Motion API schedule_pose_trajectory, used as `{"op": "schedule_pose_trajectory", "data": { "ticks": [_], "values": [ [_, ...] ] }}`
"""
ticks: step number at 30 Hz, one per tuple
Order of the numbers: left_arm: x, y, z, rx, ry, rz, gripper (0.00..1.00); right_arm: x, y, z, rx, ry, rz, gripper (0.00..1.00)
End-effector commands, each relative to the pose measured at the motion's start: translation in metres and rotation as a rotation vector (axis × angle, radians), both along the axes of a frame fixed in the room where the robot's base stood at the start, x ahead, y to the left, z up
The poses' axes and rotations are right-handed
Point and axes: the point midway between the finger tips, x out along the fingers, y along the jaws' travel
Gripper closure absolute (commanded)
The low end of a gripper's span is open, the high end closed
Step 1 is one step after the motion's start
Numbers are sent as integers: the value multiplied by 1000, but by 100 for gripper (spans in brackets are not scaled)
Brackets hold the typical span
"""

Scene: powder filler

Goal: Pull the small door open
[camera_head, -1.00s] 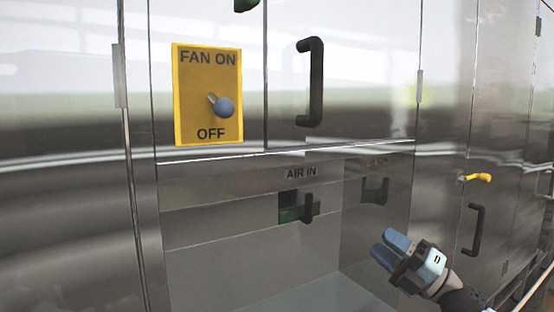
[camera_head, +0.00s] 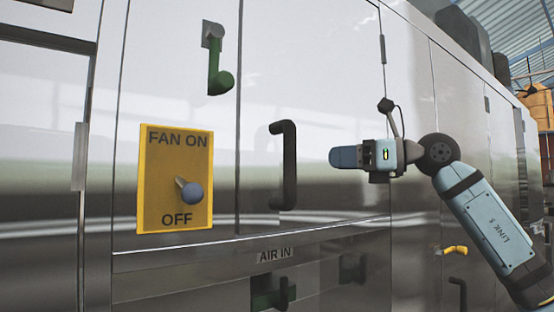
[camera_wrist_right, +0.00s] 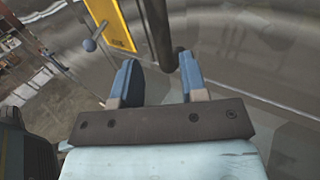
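The small door (camera_head: 335,120) is a steel panel with a black vertical bar handle (camera_head: 289,165) on its left side. It looks shut. My right gripper (camera_head: 334,157) is to the right of the handle at about its mid-height, fingers pointing left, with a gap between them and the handle. In the right wrist view its two blue fingers (camera_wrist_right: 158,78) are apart with nothing between them. The black handle (camera_wrist_right: 158,30) shows ahead of them, roughly in line with the gap. My left gripper is not in view.
A yellow FAN ON/OFF plate (camera_head: 175,178) with a grey-blue knob is left of the handle. A green lever (camera_head: 218,70) hangs above. Below are the AIR IN opening (camera_head: 270,288) and a yellow handle (camera_head: 455,250) at the right.

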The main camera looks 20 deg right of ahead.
Motion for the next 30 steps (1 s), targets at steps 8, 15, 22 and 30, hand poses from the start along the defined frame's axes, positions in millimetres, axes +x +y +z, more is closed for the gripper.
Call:
{"op": "schedule_pose_trajectory", "data": {
  "ticks": [8, 15, 22, 30],
  "values": [
    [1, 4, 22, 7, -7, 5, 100, 35, 50, 4, 3, 2, 6, 60],
    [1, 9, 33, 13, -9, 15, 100, 60, 84, 3, 3, 1, 5, 60],
    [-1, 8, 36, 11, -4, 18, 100, 70, 97, 1, 2, 1, 4, 60],
    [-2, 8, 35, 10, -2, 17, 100, 71, 98, 0, 2, 0, 3, 60]
  ]
}}
